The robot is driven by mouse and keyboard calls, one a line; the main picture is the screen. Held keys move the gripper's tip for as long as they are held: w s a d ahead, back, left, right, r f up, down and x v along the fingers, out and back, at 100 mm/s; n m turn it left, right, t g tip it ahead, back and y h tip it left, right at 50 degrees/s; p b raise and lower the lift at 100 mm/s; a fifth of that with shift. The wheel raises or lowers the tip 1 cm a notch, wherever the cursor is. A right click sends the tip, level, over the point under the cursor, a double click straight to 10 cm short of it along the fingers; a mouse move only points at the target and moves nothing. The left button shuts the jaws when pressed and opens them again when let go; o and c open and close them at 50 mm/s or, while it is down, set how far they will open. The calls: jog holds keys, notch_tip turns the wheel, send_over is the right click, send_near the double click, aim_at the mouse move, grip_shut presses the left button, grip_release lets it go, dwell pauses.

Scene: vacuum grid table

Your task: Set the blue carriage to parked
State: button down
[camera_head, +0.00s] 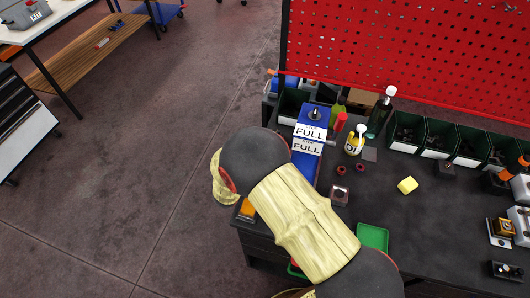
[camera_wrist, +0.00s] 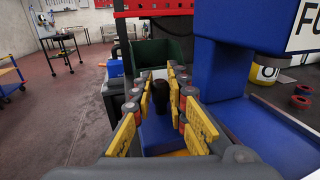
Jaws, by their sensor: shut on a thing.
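In the wrist view, my gripper (camera_wrist: 162,84) has its yellow-padded fingers on either side of a black knob (camera_wrist: 160,96) and is shut on it. The knob stands on a low blue part (camera_wrist: 160,132), which looks like the blue carriage. A taller blue upright (camera_wrist: 235,55) with a partly seen white label rises just right of my fingers, above a blue base plate (camera_wrist: 275,135). In the head view, the blue fixture (camera_head: 312,112) shows labels reading FULL. My arm covers its near end, and my gripper is hidden there.
A yellow-labelled bottle (camera_head: 354,145), a dark bottle (camera_head: 380,115) and small red rings (camera_head: 360,167) stand right of the fixture. Green bins (camera_head: 437,138) line the table's back below a red pegboard (camera_head: 410,45). Open floor lies left.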

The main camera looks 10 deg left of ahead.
jog(key=shift+w, duration=1.1)
jog(key=shift+d, duration=0.1)
jog(key=c, duration=1.8)
grip_release()
jog(key=v, duration=1.2)
jog(key=shift+w, duration=0.1)
